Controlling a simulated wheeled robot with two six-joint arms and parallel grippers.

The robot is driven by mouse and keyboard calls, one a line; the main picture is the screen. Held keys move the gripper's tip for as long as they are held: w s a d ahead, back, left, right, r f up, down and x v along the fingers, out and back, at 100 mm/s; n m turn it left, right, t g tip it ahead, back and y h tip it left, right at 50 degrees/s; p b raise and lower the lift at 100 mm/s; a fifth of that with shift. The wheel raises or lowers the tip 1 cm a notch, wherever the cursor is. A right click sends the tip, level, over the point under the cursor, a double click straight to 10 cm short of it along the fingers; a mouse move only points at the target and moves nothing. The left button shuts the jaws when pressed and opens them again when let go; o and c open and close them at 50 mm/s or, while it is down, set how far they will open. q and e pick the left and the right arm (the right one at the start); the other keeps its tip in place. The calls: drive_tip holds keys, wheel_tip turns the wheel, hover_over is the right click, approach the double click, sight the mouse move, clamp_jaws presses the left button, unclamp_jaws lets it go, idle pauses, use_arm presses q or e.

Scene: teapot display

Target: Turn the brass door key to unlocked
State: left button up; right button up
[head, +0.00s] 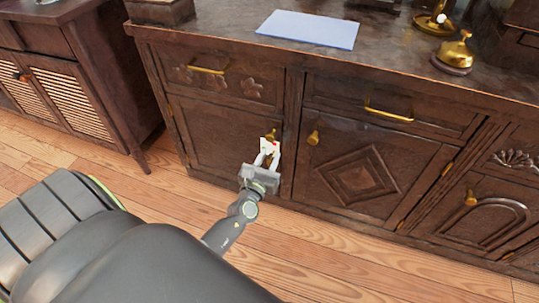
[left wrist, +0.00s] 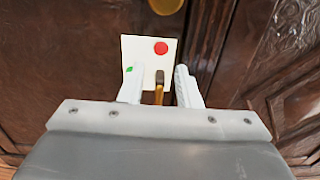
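A white plate (head: 268,141) is on the left cabinet door, low under a brass knob. In the left wrist view the plate (left wrist: 143,50) has a red dot at its upper right and a green dot at its lower left. The brass key (left wrist: 159,94) stands out in front of the plate, with a darker end. My left gripper (head: 268,157) is in front of the plate. In the left wrist view its white fingers (left wrist: 158,80) are apart, one on each side of the key, with gaps visible. My right gripper is not in view.
The brass knob (head: 272,133) is just above the plate; brass drawer handles (head: 206,70) are higher up. On the counter (head: 235,27) are a pale blue sheet (head: 310,29) and a brass bell (head: 455,52). The wooden floor (head: 330,262) in front is clear.

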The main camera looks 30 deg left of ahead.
use_arm(q)
drive_tip(key=shift+w+a, duration=0.1)
drive_tip(key=shift+w, duration=0.3)
clamp_jaws()
